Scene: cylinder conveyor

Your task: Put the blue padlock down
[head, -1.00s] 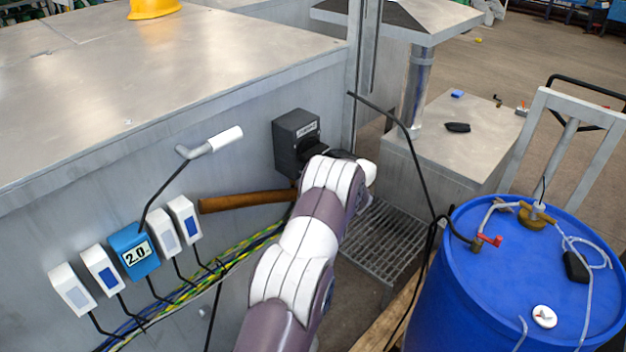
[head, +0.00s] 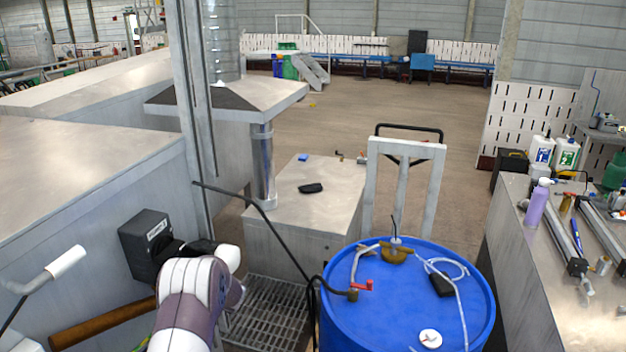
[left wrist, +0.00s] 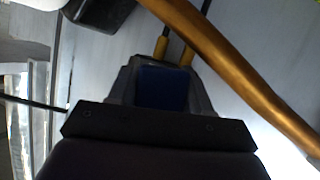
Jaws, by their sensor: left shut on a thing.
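My left gripper (left wrist: 160,70) is shut on a dark blue block, which appears to be the blue padlock (left wrist: 163,90), seen between the fingers in the left wrist view. In the head view my left arm reaches up from the bottom, and its wrist hides the fingers and what they hold. The wrist is beside a black switch box (head: 147,240) on the grey cabinet's side; I cannot tell whether they touch. A small blue object (head: 303,157) lies on the grey metal box; it is too small to identify. My right gripper is not in view.
The low grey box (head: 335,200) has a mostly bare top with a black object (head: 311,188) on it. A blue drum (head: 390,310) with hoses stands at front right. A cluttered bench (head: 530,250) is far right.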

